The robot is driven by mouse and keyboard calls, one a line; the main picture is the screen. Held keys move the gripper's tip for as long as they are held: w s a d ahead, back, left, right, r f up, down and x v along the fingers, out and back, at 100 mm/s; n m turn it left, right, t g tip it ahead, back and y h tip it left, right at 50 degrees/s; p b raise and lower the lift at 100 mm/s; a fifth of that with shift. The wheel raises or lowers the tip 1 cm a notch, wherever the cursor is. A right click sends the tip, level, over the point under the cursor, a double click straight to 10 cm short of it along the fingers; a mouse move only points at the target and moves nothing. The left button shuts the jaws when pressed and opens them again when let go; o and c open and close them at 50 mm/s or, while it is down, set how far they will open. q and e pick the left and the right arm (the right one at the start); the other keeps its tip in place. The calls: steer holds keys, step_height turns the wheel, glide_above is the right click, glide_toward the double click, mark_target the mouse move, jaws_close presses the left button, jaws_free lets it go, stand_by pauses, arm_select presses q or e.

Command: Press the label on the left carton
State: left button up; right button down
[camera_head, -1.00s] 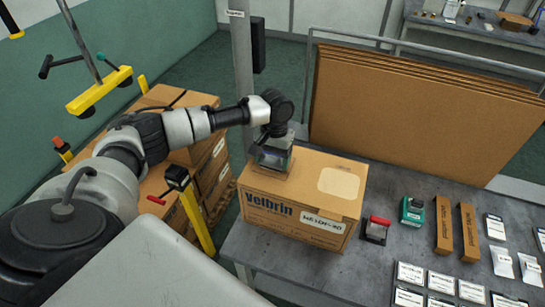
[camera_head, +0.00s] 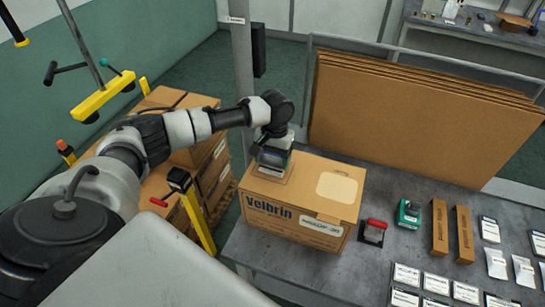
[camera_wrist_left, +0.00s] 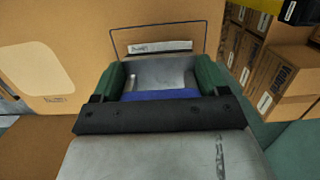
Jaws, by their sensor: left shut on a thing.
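The left carton, a brown Velbrin box (camera_head: 285,222), stands on the grey table; its top also shows in the left wrist view (camera_wrist_left: 75,95). A white label (camera_head: 321,231) is on its front face. In the wrist view a white printed label (camera_wrist_left: 160,47) lies on the carton inside a thin dark outline, just beyond my fingers. My left gripper (camera_head: 273,157) is over the left part of the carton's top. Its green fingers (camera_wrist_left: 160,80) are shut on a blue thing (camera_wrist_left: 160,95), mostly hidden. I cannot tell whether it touches the carton. My right gripper is not in view.
A red-handled tool (camera_head: 374,231) and a green dispenser-like item (camera_head: 408,213) stand right of the carton. Several label cards (camera_head: 437,283) and two narrow brown boxes (camera_head: 440,227) lie further right. Cardboard sheets (camera_head: 420,115) stand behind. Stacked cartons (camera_head: 195,150) stand left.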

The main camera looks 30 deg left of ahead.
arm_select(q)
steer(key=shift+r+p, duration=1.35)
steer(key=shift+r, duration=1.05)
